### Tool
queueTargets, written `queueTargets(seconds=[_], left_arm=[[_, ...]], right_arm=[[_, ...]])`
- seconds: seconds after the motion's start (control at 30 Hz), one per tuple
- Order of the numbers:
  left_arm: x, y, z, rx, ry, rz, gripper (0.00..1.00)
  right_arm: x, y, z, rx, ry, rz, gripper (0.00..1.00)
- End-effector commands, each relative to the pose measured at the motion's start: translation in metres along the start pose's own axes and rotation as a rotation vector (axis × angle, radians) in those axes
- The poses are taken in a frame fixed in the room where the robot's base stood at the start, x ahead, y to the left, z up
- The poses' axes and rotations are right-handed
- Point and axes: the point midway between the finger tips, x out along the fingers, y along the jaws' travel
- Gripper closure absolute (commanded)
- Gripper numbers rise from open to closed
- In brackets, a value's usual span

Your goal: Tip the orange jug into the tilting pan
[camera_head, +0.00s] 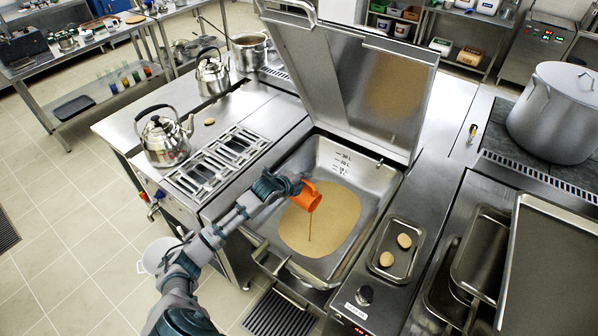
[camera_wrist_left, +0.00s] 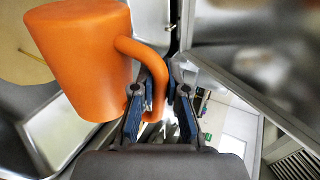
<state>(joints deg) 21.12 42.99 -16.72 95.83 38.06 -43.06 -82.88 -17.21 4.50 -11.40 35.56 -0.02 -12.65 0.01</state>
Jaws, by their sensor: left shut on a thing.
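The orange jug (camera_head: 309,196) is tilted over the tilting pan (camera_head: 361,186) in the head view. A thin brownish stream falls from it into a tan pool (camera_head: 330,228) on the pan floor. My left gripper (camera_head: 290,185) is shut on the jug's handle, above the pan's left side. In the left wrist view the jug (camera_wrist_left: 80,60) is large at upper left, and its handle passes between the fingers of my left gripper (camera_wrist_left: 158,95). The pan's lid (camera_head: 352,85) stands raised at the back. My right gripper is not in view.
A small tray with two tan oval pieces (camera_head: 387,259) lies right of the pan. Steel kettles (camera_head: 164,138) stand on the counter at left, near a grated burner (camera_head: 217,162). A large lidded stockpot (camera_head: 556,115) stands at right. Empty trays (camera_head: 550,275) fill the lower right.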

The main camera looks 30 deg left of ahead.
Motion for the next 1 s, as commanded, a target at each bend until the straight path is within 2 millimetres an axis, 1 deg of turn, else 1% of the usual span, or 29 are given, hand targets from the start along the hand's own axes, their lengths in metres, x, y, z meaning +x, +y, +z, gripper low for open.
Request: queueTargets(seconds=[0.03, 0.23, 0.5, 0.73, 1.0], left_arm=[[-0.003, -0.006, -0.005, 0.024, -0.011, -0.003, 1.00], [-0.007, -0.013, -0.024, 0.137, -0.074, -0.009, 1.00], [-0.007, -0.011, -0.047, 0.276, -0.153, -0.012, 1.00], [-0.007, -0.011, -0.057, 0.338, -0.190, -0.012, 1.00], [-0.007, -0.010, -0.058, 0.349, -0.196, -0.013, 1.00]], right_arm=[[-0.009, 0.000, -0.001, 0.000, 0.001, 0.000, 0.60], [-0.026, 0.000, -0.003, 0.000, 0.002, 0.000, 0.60], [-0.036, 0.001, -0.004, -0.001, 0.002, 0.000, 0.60], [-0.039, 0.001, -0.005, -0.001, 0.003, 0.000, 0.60], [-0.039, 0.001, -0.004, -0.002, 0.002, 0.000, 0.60]])
